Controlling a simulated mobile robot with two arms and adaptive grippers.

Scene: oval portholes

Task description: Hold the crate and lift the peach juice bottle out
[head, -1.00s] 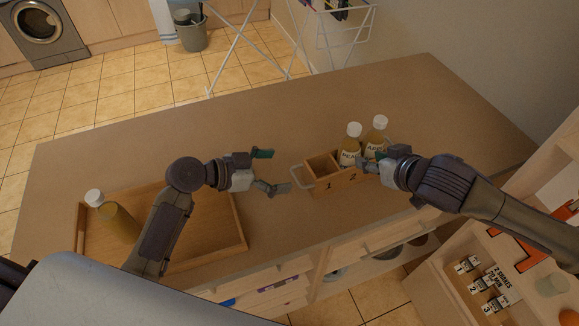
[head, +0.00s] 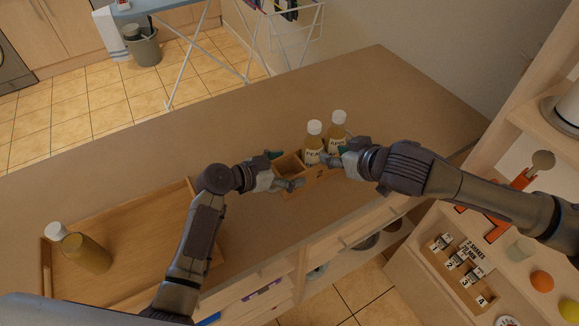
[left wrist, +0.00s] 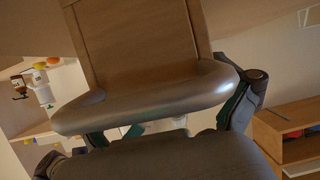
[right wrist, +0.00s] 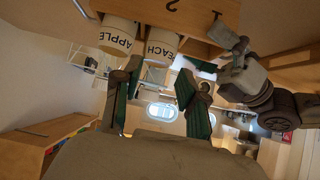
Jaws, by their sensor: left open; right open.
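The wooden crate (head: 314,178) stands on the counter, its left compartment empty. The peach juice bottle (head: 312,146), white-capped with amber contents, stands upright in it; the apple bottle (head: 337,133) is just behind to the right. In the right wrist view, the peach bottle (right wrist: 162,46) is just beyond my right fingertips. My right gripper (head: 333,156) is open beside the two bottles, holding nothing. My left gripper (head: 284,170) is open at the crate's left end. In the left wrist view, the crate's handle (left wrist: 150,95) lies between its spread fingers; contact is unclear.
Shelves with numbered cards (head: 460,262) stand at the right. The counter (head: 240,125) behind the crate is clear.

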